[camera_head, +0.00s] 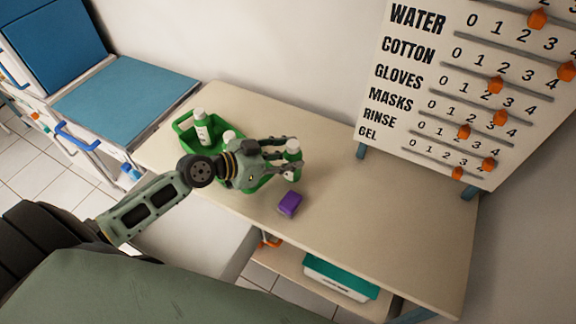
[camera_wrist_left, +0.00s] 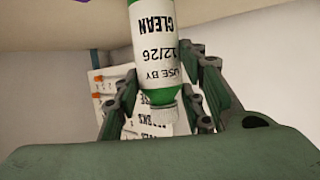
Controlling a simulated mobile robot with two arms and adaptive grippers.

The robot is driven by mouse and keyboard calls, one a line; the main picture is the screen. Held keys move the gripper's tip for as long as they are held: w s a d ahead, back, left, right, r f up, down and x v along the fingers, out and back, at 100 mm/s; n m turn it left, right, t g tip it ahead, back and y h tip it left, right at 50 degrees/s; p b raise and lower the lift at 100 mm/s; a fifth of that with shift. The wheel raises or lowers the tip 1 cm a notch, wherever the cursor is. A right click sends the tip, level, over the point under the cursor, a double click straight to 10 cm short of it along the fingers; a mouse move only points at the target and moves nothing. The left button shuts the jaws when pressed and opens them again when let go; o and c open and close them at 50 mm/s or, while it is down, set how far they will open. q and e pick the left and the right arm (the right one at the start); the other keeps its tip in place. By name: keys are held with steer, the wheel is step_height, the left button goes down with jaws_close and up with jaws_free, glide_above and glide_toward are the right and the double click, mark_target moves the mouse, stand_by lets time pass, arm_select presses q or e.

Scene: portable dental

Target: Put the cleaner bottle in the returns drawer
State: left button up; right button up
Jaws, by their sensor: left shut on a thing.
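The cleaner bottle (camera_head: 293,148) is white with green parts. Its label reads CLEAN and USE BY 12/26 in the left wrist view (camera_wrist_left: 157,45), where it looks upside down. My left gripper (camera_head: 287,158) is shut on it over the table, and its fingers stand on both sides of the bottle in the left wrist view (camera_wrist_left: 165,85). I cannot tell whether the bottle's base touches the table. No drawer marked returns can be read. A cabinet front with blue handles (camera_head: 77,137) is at the left. My right gripper is not in view.
A green caddy (camera_head: 181,122) holding white bottles (camera_head: 202,127) stands behind my left arm. A purple block (camera_head: 290,204) lies on the table (camera_head: 390,220) near its front edge. A teal-lidded box (camera_head: 341,276) sits on the lower shelf. The table's right half is clear below the counting board (camera_head: 440,100).

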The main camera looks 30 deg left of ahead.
arm_select(q)
steer(key=shift+f, duration=1.7)
steer(key=shift+f, duration=0.15)
steer(key=o, duration=1.3)
